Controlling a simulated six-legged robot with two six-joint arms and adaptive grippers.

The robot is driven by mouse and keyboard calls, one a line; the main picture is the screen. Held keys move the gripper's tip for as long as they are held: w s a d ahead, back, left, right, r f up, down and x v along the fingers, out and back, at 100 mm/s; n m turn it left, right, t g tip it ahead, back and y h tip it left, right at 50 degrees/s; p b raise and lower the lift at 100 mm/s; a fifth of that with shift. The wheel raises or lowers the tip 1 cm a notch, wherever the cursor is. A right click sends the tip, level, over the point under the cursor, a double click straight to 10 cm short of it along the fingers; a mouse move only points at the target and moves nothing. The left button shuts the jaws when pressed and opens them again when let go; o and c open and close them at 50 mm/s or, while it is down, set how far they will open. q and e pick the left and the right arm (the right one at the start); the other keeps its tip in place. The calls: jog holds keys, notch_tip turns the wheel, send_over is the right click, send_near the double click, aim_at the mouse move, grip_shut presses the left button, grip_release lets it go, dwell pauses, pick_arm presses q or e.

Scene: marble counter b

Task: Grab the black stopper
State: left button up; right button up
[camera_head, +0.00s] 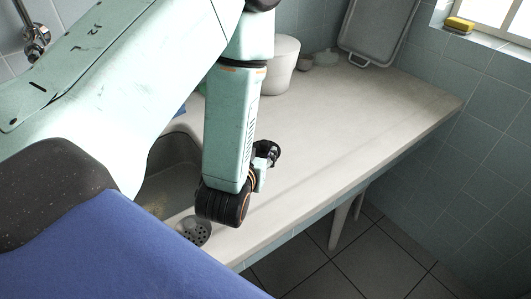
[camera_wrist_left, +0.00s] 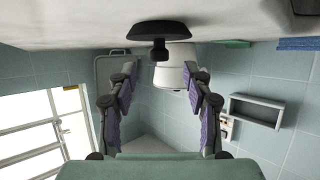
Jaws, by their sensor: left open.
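The black stopper (camera_wrist_left: 157,32), a wide flat disc with a short knob, is on the pale counter in the left wrist view, which looks upside down. It lies ahead of my left gripper (camera_wrist_left: 160,88), near the middle line between the fingers but toward the counter side. The open fingers, with purple-grey pads, stand well apart with nothing held between them. In the head view my left gripper (camera_head: 267,154) is low over the counter, partly hidden by my own arm. I cannot clearly pick out the stopper there. My right gripper is not in view.
A white pot (camera_head: 280,66) stands at the back of the counter (camera_head: 350,110), with small dishes and a leaning grey tray (camera_head: 372,35) beyond. The counter's right part is clear.

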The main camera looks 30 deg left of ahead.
aim_at(264, 143)
pick_arm(q)
jog(key=x, duration=0.3)
jog(key=shift+w+a+r, duration=0.1)
jog(key=shift+w+r, duration=0.05)
jog(key=shift+r, duration=0.1)
jog(key=shift+w+a+f, duration=0.15)
jog(key=shift+w, duration=0.25)
jog(key=shift+d, duration=0.3)
jog(key=shift+c, duration=0.8)
jog(key=shift+s+a, duration=0.15)
jog(key=shift+a, duration=0.1)
jog(key=c, duration=0.5)
jog(key=shift+d, duration=0.1)
grip_shut()
